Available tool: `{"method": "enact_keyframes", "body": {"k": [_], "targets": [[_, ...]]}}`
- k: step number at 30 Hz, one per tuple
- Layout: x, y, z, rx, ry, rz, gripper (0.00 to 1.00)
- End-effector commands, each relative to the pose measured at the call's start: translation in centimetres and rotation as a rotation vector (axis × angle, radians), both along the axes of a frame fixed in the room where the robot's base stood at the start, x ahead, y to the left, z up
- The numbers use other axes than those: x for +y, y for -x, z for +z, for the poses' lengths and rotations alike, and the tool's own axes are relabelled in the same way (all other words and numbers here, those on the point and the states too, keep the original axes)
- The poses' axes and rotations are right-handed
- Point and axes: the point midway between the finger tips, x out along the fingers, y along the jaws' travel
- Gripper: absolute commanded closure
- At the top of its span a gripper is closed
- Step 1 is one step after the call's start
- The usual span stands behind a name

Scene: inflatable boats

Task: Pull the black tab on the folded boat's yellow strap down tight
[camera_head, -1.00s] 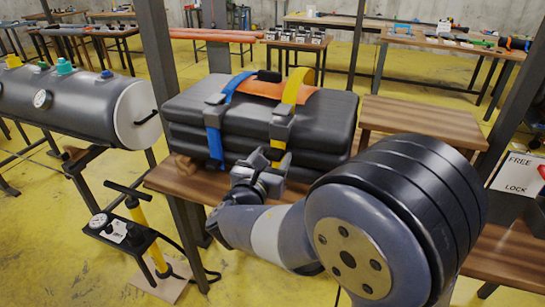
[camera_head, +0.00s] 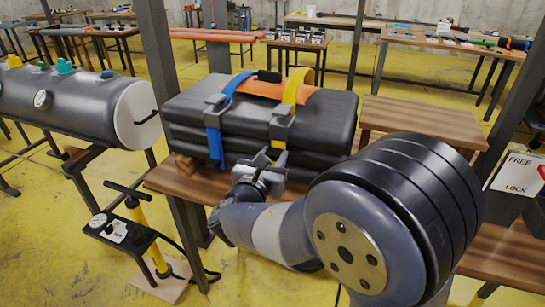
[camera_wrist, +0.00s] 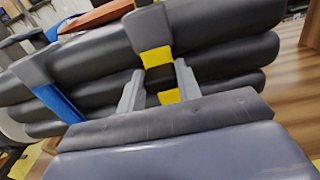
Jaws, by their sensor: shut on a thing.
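The folded boat (camera_head: 330,115) is a stack of dark grey rolls on a wooden bench. A yellow strap (camera_head: 296,88) runs over its right part into a grey buckle (camera_head: 283,124) on the front face. In the wrist view the yellow strap (camera_wrist: 155,58) comes out below the buckle (camera_wrist: 147,28), with a black tab (camera_wrist: 160,78) and more yellow below. My gripper (camera_head: 266,165) is in front of the boat, just below the buckle. In the wrist view my gripper (camera_wrist: 160,84) has a finger on each side of the tab, shut on it. The strap's lower end is hidden.
A blue strap (camera_head: 214,145) with its own buckle wraps the boat's left part, and an orange piece (camera_head: 262,90) lies on top. The bench (camera_head: 180,183) is bare in front. A dark post (camera_head: 160,60) and a yellow pump (camera_head: 150,235) stand to the left.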

Motion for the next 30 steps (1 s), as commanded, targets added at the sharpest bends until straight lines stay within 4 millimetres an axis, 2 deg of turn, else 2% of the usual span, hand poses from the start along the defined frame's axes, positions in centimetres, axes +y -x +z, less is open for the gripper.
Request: {"method": "enact_keyframes", "body": {"k": [7,11,24,30], "targets": [[0.0,0.0,-0.1,0.000,0.000,0.000,1.00],[0.0,0.0,-0.9,0.000,0.000,0.000,1.00],[0.0,0.0,-7.5,-0.001,0.001,0.000,1.00],[0.0,0.0,-8.2,0.000,0.000,0.000,1.00]]}}
